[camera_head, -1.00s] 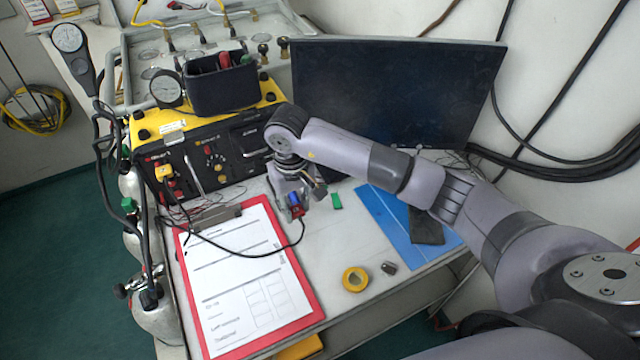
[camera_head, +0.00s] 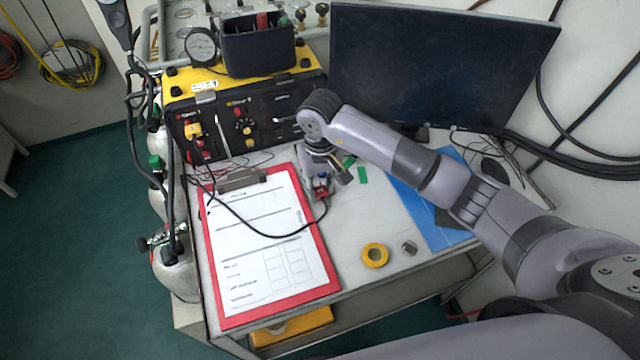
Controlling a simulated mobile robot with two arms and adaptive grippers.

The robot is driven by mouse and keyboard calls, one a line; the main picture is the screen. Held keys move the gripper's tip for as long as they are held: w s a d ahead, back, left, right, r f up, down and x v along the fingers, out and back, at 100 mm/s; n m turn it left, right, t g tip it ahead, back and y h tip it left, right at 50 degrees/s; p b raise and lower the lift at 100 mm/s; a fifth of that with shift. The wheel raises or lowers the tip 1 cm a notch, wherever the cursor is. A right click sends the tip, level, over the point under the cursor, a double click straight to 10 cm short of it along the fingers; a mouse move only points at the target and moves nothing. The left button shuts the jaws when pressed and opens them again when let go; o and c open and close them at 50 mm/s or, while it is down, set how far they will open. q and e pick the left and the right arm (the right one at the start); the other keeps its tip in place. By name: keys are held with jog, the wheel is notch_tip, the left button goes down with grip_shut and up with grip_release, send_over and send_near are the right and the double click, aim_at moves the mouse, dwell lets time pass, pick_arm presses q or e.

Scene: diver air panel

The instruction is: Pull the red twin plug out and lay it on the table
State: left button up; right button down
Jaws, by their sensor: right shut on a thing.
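The red twin plug (camera_head: 320,193) shows as a small red piece at the tip of my right gripper (camera_head: 321,183). The gripper is shut on it, pointing down over the table (camera_head: 400,210), just right of the clipboard's upper edge. The plug is away from the panel (camera_head: 240,125). A black cable runs from it in a loop across the clipboard towards the panel's left side. The fingers hide part of the plug. I cannot tell whether it touches the table. My left gripper is not in view.
A red clipboard (camera_head: 330,275) with white paper lies left. A yellow tape roll (camera_head: 375,255), a small grey metal piece (camera_head: 409,247), green pieces (camera_head: 362,176) and a blue folder (camera_head: 440,234) lie right. A monitor (camera_head: 440,65) stands behind. Bare table lies in front of the gripper.

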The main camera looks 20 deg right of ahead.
jog(key=shift+f+b, duration=0.3)
jog(key=shift+b, duration=0.15)
dwell(0.4)
